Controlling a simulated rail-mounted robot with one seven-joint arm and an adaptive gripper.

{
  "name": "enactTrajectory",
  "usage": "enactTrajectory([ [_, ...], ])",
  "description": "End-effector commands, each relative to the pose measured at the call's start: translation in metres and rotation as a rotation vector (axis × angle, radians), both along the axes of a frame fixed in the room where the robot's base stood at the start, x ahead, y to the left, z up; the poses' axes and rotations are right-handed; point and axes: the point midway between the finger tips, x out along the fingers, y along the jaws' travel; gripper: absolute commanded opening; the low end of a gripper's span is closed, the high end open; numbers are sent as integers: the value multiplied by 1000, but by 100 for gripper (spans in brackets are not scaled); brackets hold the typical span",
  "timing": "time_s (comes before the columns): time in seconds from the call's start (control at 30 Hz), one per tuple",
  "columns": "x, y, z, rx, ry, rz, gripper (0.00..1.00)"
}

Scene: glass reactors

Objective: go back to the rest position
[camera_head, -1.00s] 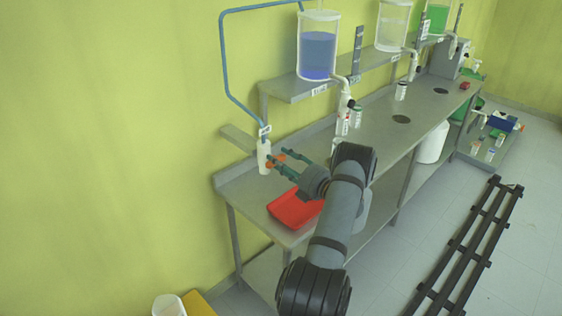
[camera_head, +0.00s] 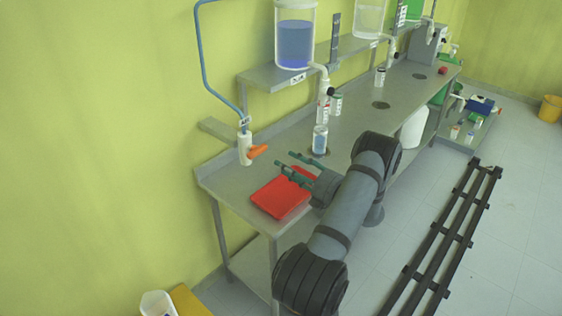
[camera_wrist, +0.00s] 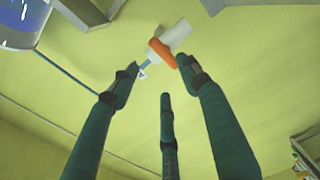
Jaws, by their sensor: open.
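My gripper (camera_head: 286,163) is open and empty, with its green fingers above the red tray (camera_head: 283,197) and pointing left toward the wall. Its fingers also show in the wrist view (camera_wrist: 160,72), spread with nothing between them. A white valve body (camera_head: 245,150) with an orange handle (camera_head: 257,151) is at the wall, to the left of the fingertips and apart from them. In the wrist view the orange handle (camera_wrist: 162,52) lies beyond the fingertips.
A blue hose (camera_head: 203,60) runs down to the valve. A jar with blue content (camera_head: 320,141) stands on the steel bench (camera_head: 228,183) behind my gripper. A blue-filled reactor (camera_head: 295,42) is on the shelf above. Open floor (camera_head: 510,215) lies right of the bench.

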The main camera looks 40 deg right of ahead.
Motion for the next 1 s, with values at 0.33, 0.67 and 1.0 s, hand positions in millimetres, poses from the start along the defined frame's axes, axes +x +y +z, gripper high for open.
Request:
enactTrajectory([
  [0.33, -2, 0, 0, 0, 0, 0, 46],
  [0.67, 31, 4, 0, -2, 0, 4, 46],
  [1.0, 95, 8, 0, -3, 0, 2, 46],
])
